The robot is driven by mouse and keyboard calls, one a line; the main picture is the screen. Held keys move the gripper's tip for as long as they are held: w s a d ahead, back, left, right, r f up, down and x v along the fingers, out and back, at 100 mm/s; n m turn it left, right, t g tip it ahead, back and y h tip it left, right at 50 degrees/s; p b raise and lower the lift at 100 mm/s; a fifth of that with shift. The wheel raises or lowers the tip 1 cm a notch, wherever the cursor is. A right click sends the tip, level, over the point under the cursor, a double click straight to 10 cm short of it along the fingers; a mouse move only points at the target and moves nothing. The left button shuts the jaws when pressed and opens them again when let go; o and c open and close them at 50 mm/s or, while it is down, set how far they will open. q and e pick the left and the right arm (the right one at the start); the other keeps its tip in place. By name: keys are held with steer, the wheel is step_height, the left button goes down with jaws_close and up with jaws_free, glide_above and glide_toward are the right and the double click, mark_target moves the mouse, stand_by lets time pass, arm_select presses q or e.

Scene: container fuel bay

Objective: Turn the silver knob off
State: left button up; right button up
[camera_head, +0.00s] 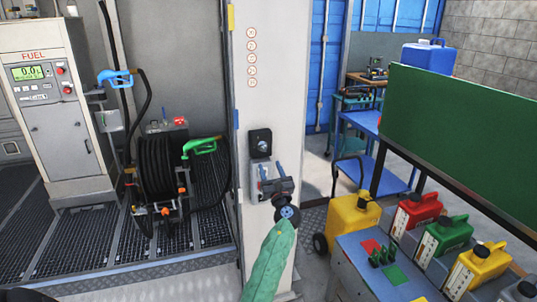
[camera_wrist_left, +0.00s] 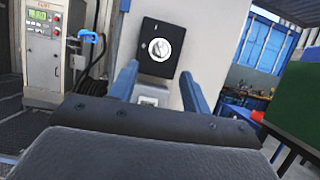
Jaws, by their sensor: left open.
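The silver knob (camera_wrist_left: 159,49) is a round dial on a black square switch plate (camera_wrist_left: 157,62), mounted on a pale column. The knob's exact setting is too small to read. My left gripper (camera_head: 271,170) is open and empty, with its blue fingers just below the plate in the head view. In the left wrist view the gripper (camera_wrist_left: 158,76) has its fingers spread either side of the plate's lower part, apparently not touching the knob. My right gripper is not in view.
A fuel dispenser (camera_head: 48,100) and a black hose reel (camera_head: 165,165) with a green nozzle (camera_head: 205,145) stand to the left. To the right are a yellow jerrycan (camera_head: 350,222), a bench (camera_head: 350,262) with coloured cans, and a green board (camera_head: 465,140).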

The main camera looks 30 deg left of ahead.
mark_target(264, 150)
arm_select(q)
steer(key=p+x, duration=0.3)
steer(key=x, duration=0.4)
steer(key=shift+w+r, duration=0.1)
steer(key=shift+w+a, duration=0.25)
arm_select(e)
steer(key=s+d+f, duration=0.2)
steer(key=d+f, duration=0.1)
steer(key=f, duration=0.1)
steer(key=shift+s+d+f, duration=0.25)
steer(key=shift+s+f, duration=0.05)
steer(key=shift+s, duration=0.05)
arm_select(q)
steer(key=c, duration=1)
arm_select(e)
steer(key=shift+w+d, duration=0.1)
